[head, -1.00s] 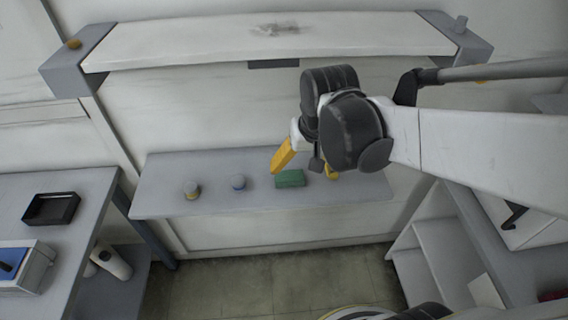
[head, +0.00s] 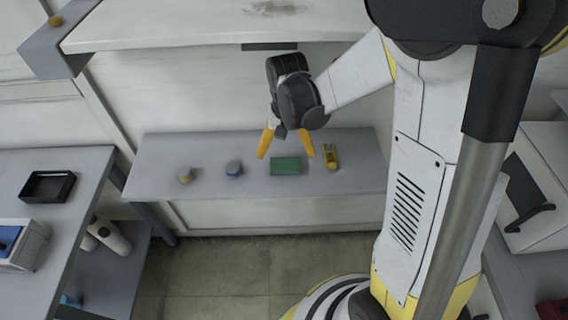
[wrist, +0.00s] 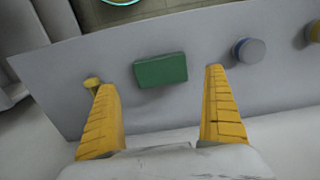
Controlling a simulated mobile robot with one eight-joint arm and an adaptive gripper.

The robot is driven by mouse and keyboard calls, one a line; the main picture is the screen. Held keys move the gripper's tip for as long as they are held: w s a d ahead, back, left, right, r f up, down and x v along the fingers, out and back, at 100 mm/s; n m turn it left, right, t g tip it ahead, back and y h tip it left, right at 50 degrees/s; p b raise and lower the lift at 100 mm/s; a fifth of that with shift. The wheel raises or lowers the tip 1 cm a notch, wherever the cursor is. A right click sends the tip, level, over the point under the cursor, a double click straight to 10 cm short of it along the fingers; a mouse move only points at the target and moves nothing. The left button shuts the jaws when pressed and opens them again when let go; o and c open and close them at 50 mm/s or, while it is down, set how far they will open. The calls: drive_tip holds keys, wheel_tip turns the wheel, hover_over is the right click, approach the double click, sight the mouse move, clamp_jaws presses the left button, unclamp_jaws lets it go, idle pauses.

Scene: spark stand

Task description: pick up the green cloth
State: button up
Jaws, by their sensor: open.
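The green cloth (head: 285,165) is a flat, block-shaped green piece lying on the grey shelf (head: 352,180). In the wrist view the cloth (wrist: 160,70) lies ahead of the fingertips, between their lines and a little nearer the left finger. My gripper (head: 287,155) has two yellow fingers spread apart with nothing between them. It is above the shelf, and in the head view its fingertips sit on either side of the cloth's upper part. In the wrist view my gripper (wrist: 160,85) is apart from the cloth.
A yellow tool (head: 330,157) lies just right of the cloth. Two small round jars, one with a blue band (head: 233,170) and one with a yellow band (head: 185,175), stand to its left. A black tray (head: 48,187) is on the left table. A white ledge (head: 200,30) overhangs behind.

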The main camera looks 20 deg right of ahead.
sight(286, 162)
drive_tip(key=f, duration=0.1)
drive_tip(key=f+b, duration=0.1)
drive_tip(key=f, duration=0.1)
drive_tip(key=f+b, duration=0.1)
drive_tip(key=f, duration=0.1)
drive_tip(key=shift+w+f, duration=0.15)
drive_tip(key=shift+w, duration=0.1)
drive_tip(key=c, duration=0.9)
drive_tip(key=shift+r, duration=0.2)
drive_tip(key=shift+s+a+r+p, duration=0.1)
drive_tip(key=shift+s+r+p, duration=0.15)
drive_tip(key=shift+r+p, duration=0.3)
wheel_tip(286, 162, up, 6)
drive_tip(key=shift+p, duration=1.25)
drive_tip(key=s+a+p, duration=0.1)
drive_tip(key=s+a, duration=0.1)
drive_tip(key=s, duration=0.4)
drive_tip(key=s+a+p, duration=0.1)
drive_tip(key=s+a, duration=0.1)
drive_tip(key=s, duration=0.4)
drive_tip(key=s+a+p, duration=0.1)
drive_tip(key=s+a, duration=0.1)
drive_tip(key=s, duration=0.4)
drive_tip(key=shift+s+f, duration=0.15)
drive_tip(key=shift+s, duration=0.15)
